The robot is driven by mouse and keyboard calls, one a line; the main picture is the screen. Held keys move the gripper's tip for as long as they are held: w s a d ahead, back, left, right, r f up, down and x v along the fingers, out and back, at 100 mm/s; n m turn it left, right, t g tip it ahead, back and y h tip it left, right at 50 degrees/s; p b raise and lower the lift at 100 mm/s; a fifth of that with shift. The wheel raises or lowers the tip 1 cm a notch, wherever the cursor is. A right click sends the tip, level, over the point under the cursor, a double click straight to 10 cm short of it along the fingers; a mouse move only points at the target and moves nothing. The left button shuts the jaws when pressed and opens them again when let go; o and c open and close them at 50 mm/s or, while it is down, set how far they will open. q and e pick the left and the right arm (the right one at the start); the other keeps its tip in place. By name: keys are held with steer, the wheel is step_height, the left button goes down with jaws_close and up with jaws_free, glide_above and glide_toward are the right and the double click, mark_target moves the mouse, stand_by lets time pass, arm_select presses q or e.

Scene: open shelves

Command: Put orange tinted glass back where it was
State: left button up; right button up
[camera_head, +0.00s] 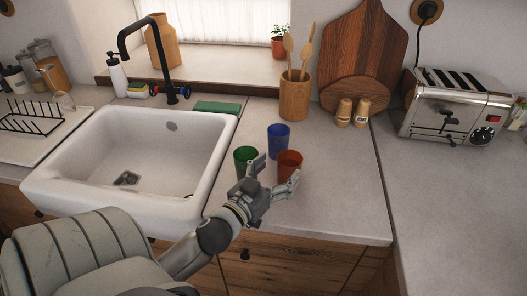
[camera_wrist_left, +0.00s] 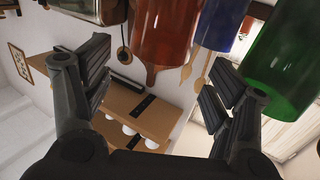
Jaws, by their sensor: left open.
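The orange tinted glass (camera_head: 290,163) stands upright on the counter right of the sink, looking reddish-orange. A blue glass (camera_head: 278,137) stands behind it and a green glass (camera_head: 245,158) to its left. My left gripper (camera_head: 279,172) is open and empty at the near side of the orange glass, with its fingers spread. In the left wrist view the orange glass (camera_wrist_left: 165,32) appears beyond the gap between the fingers, with the blue glass (camera_wrist_left: 222,25) and green glass (camera_wrist_left: 288,62) to its right. I cannot tell if a finger touches a glass. My right gripper is not in view.
The white sink (camera_head: 80,185) lies left of the glasses. A wooden utensil holder (camera_head: 294,98), two shakers (camera_head: 344,113) and cutting boards (camera_head: 365,50) stand behind. A toaster (camera_head: 455,105) is at the right. Counter right of the glasses is clear (camera_head: 340,190).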

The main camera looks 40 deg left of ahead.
arm_select(q)
steer(key=s, duration=0.3)
steer(key=s+b, duration=0.1)
steer(key=s, duration=0.1)
steer(key=shift+s+d, duration=0.1)
steer(key=shift+d, duration=0.15)
steer(key=shift+s+r, duration=0.1)
steer(key=shift+s, duration=0.35)
